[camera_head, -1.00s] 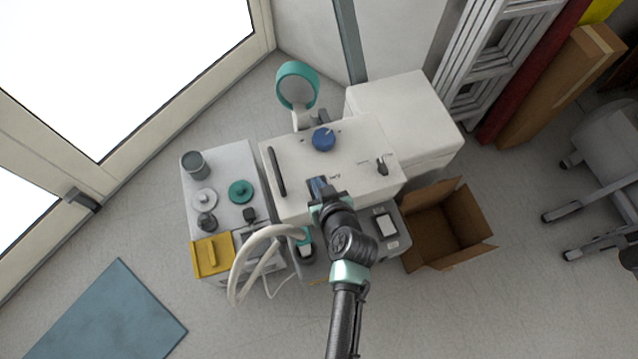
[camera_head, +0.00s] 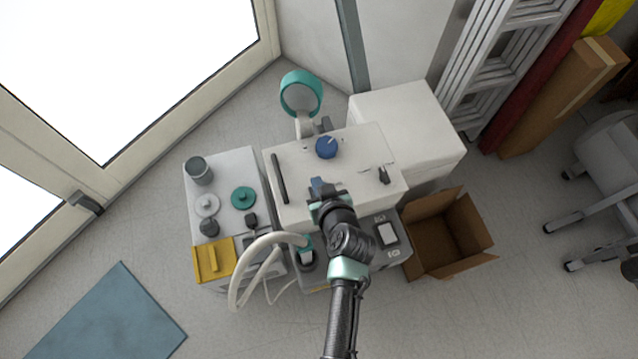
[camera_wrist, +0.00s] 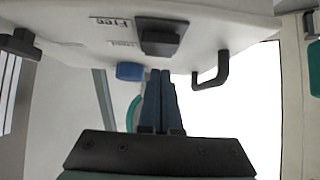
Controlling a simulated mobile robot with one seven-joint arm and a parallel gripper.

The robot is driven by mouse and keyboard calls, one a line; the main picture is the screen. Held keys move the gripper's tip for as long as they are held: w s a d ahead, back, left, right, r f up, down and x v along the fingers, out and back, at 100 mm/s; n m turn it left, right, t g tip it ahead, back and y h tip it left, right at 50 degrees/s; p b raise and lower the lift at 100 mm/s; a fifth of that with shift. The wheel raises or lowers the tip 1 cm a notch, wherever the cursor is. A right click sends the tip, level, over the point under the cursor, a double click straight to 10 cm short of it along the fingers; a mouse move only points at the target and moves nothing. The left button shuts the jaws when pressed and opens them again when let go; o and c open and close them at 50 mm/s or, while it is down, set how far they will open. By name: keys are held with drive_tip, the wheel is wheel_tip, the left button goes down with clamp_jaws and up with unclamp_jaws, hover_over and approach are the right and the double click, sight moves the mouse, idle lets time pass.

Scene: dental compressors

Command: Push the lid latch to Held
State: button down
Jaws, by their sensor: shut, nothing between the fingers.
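The white lid (camera_head: 350,155) of the compressor unit lies under my gripper (camera_head: 318,184). In the wrist view, the dark square lid latch (camera_wrist: 160,36) sits on the lid beside a label reading "Free". In the head view, my gripper covers that area and I cannot make out the latch. My gripper's blue fingers (camera_wrist: 160,74) are closed together and empty. Their tips lie just below the latch in the wrist view; I cannot tell whether they touch it.
A blue knob (camera_head: 326,146), a black handle (camera_head: 280,178) and a small black lever (camera_head: 383,175) stand on the lid. A pale hose (camera_head: 245,262) loops at the front left. An open cardboard box (camera_head: 445,235) is on the right.

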drive_tip(key=r+p, duration=0.2)
drive_tip(key=r, duration=0.1)
drive_tip(key=shift+w+r, duration=0.2)
drive_tip(key=w+r+p+v, duration=0.1)
drive_tip(key=p+v, duration=0.2)
drive_tip(key=v, duration=0.6)
drive_tip(key=shift+a+r, duration=0.2)
drive_tip(key=shift+r, duration=0.4)
